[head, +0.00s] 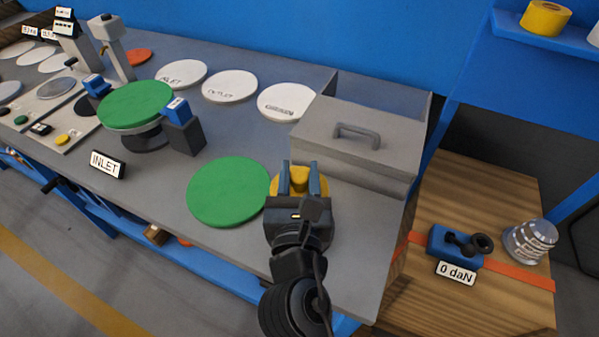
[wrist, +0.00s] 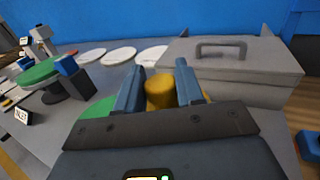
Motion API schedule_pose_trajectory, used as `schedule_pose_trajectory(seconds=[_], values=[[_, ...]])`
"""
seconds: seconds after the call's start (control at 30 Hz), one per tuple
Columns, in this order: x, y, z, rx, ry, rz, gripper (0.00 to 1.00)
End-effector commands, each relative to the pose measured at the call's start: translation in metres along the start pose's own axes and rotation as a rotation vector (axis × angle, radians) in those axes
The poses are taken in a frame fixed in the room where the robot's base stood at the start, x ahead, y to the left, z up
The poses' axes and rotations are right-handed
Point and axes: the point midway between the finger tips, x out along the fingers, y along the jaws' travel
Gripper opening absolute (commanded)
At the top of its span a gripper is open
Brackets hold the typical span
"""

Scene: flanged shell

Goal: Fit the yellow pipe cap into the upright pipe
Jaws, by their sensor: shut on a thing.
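The yellow pipe cap (head: 299,180) is between the two blue-grey fingers of my gripper (head: 299,168), at the right part of the grey bench. In the wrist view the cap (wrist: 160,93) shows as a yellow round piece between the fingers (wrist: 160,68), which are shut on it. A green disc (head: 229,191) lies on the bench just left of the cap. I cannot tell whether the cap touches the bench. I cannot make out an upright pipe with an open top in either view.
A grey lidded box (head: 358,135) stands close behind my gripper. A raised green plate (head: 136,105) with blue-topped blocks stands left, by an INLET sign (head: 107,164). White discs (head: 230,86) lie along the back. A wooden surface (head: 480,200) is on the right.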

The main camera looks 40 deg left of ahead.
Motion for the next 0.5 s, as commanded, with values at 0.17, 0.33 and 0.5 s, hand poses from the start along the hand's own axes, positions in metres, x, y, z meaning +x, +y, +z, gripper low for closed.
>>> schedule_pose_trajectory(seconds=[0.17,0.33,0.5], values=[[0.0,0.0,-0.005,0.001,0.0,0.0,0.06],[0.0,-0.0001,-0.0087,0.001,0.0,0.0,0.06],[0.0,0.0,-0.0086,0.0,0.0,0.0,0.48]])
